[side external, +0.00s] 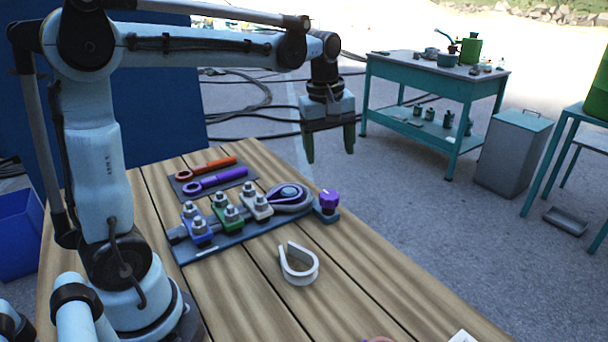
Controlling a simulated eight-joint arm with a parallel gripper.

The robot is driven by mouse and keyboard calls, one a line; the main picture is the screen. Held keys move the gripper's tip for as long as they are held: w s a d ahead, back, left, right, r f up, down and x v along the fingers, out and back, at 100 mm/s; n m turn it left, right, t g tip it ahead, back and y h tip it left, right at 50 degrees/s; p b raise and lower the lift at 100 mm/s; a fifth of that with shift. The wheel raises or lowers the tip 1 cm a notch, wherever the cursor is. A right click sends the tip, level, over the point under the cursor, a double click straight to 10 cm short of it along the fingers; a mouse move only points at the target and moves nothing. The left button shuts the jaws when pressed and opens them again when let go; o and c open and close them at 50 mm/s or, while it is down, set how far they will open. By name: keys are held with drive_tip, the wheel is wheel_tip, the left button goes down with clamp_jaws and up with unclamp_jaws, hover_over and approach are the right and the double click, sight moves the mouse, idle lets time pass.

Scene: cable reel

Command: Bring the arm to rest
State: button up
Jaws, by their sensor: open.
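My gripper (330,158) hangs at the end of my raised arm, fingers pointing down. Its two dark green fingers are apart with nothing between them. In the picture it shows over the far right edge of the wooden table (350,240), clear of the things on it. My arm reaches out nearly level from its base at the left of the table.
A fixture (215,243) on the table carries blue, green and white clamps with nuts and a grey cable loop (290,197). A purple knob (329,198), a white U-shaped piece (299,266), an orange wrench (208,167) and a purple wrench (215,181) lie around it. A teal workbench (425,75) stands behind.

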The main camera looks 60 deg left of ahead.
drive_tip(key=s+d+f+m+t, duration=0.2)
drive_tip(key=s+d+m, duration=0.1)
drive_tip(key=s+m, duration=0.2)
drive_tip(key=s+d+f+m+t, duration=0.2)
drive_tip(key=s+d+m+t, duration=0.1)
drive_tip(key=s+m, duration=0.3)
drive_tip(key=d+m, duration=0.1)
drive_tip(key=m, duration=0.1)
drive_tip(key=shift+s+f+m, duration=0.2)
drive_tip(key=shift+f+m, duration=0.1)
drive_tip(key=shift+o, duration=0.9)
drive_tip(key=shift+s+d+f, duration=0.1)
drive_tip(key=shift+o, duration=1.3)
drive_tip(key=w+a+r+n+g, duration=0.2)
drive_tip(key=w+a+r+n, duration=0.3)
drive_tip(key=a+r+n, duration=0.2)
drive_tip(key=shift+w+a+r+n+g+y, duration=0.2)
drive_tip(key=shift+a+n+g+y, duration=0.15)
drive_tip(key=shift+a, duration=0.2)
drive_tip(key=w+a+r+n+g, duration=0.1)
drive_tip(key=a+r+n+g, duration=0.1)
drive_tip(key=a+n, duration=0.35)
drive_tip(key=w+a+r+n+g, duration=0.2)
drive_tip(key=a+n, duration=0.2)
drive_tip(key=a, duration=0.2)
wheel_tip(320, 180, down, 10)
drive_tip(key=shift+s+a+h, duration=0.15)
drive_tip(key=shift+h, duration=0.3)
